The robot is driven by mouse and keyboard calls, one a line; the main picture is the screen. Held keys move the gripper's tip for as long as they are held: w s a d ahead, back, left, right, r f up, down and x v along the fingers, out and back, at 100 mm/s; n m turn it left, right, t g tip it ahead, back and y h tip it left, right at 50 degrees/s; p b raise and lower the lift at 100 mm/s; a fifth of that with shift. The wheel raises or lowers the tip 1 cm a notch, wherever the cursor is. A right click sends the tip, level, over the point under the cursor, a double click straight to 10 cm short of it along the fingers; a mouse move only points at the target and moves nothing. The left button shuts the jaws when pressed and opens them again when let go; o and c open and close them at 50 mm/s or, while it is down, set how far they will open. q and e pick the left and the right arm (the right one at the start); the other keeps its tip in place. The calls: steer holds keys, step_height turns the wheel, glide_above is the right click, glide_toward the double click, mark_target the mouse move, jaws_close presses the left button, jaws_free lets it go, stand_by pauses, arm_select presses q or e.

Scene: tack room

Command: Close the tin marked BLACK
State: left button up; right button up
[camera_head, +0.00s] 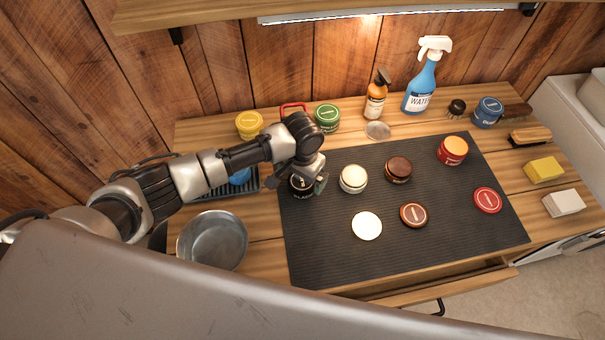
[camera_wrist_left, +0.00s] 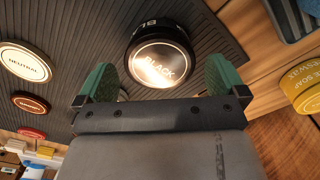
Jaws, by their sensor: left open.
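The black tin (camera_head: 299,190) stands on the dark ribbed mat (camera_head: 340,255), near its left edge, partly hidden by my left gripper in the head view. In the left wrist view, a dark lid marked BLACK (camera_wrist_left: 162,64) lies on top of the tin, with part of the lettered side wall (camera_wrist_left: 150,24) showing beyond it. I cannot tell whether the lid is fully pressed down. My left gripper (camera_head: 316,184) is open above the tin. Its green finger pads (camera_wrist_left: 160,80) are apart, one on each side of the lid. My right gripper is not in view.
Open cream (camera_head: 353,179), brown (camera_head: 398,169) and red (camera_head: 452,150) tins stand right of the gripper. Their loose lids lie in front of them. A metal bowl (camera_head: 212,241) is at left. Yellow (camera_head: 249,125) and green (camera_head: 327,118) tins stand behind.

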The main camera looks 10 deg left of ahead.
arm_select(q)
steer(key=shift+r, duration=0.1)
step_height(320, 180, up, 11)
steer(key=b, duration=0.1)
steer(key=shift+f, duration=0.2)
steer(key=shift+s, duration=0.1)
